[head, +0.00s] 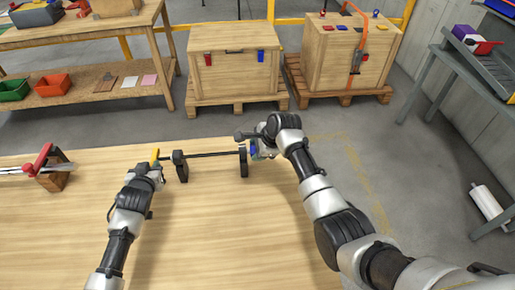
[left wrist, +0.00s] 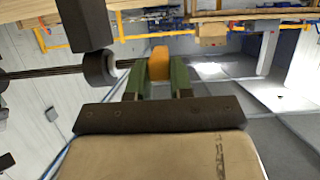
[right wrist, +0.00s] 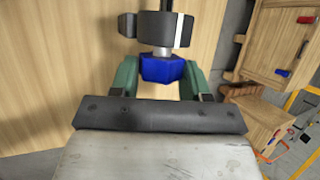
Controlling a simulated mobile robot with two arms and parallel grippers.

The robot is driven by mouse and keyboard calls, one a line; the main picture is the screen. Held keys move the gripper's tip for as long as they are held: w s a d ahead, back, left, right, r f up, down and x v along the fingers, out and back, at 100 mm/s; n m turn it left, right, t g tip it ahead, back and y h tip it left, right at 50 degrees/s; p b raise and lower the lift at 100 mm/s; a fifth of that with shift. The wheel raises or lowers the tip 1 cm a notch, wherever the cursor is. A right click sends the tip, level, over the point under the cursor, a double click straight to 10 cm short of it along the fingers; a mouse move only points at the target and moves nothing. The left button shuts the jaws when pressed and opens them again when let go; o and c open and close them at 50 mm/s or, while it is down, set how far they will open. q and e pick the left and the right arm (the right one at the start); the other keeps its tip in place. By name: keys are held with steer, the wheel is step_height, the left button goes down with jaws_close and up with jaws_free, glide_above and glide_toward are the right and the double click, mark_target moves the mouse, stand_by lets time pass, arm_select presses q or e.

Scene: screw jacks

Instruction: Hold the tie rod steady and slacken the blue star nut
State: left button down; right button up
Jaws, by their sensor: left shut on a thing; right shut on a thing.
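The dark tie rod (head: 211,155) runs level between two black upright supports, the left one (head: 181,166) and the right one (head: 243,161). My left gripper (left wrist: 158,78) is shut on this knob, with one green finger on each side. The blue star nut (right wrist: 160,68) is at the rod's right end, just outside the right support (right wrist: 165,29). My right gripper (right wrist: 160,75) is shut around the nut, which is partly hidden in the head view (head: 253,149).
A red-handled tool on a wooden block (head: 52,180) lies at the table's left. The wooden table (head: 200,240) is bare in front of the rod. Crates on pallets (head: 235,75) and a shelf bench (head: 85,100) stand beyond the table.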

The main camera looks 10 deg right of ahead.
steer(key=t, duration=0.2)
steer(key=n+t, duration=0.1)
steer(key=t, duration=0.1)
steer(key=shift+s+a+f, duration=0.1)
steer(key=shift+s+f, duration=0.1)
steer(key=shift+s, duration=0.1)
steer(key=n+t+y, duration=0.1)
steer(key=t, duration=0.2)
steer(key=n+t+y, duration=0.1)
steer(key=t, duration=0.3)
steer(key=shift+a+t, duration=0.2)
steer(key=shift+t, duration=0.1)
steer(key=shift+d+f+n+t, duration=0.2)
steer(key=shift+f+n+t, duration=0.15)
steer(key=shift+t, duration=0.15)
steer(key=shift+d+f+n+t+y, duration=0.15)
steer(key=shift+n+t+y, duration=0.25)
steer(key=shift+t, duration=0.4)
steer(key=shift+a+f+n+t+y, duration=0.1)
steer(key=shift+n+t+y, duration=0.3)
steer(key=shift+t, duration=0.4)
steer(key=shift+s+f+y, duration=0.1)
steer(key=shift+s+y, duration=0.05)
steer(key=shift+y, duration=0.15)
steer(key=o, duration=0.9)
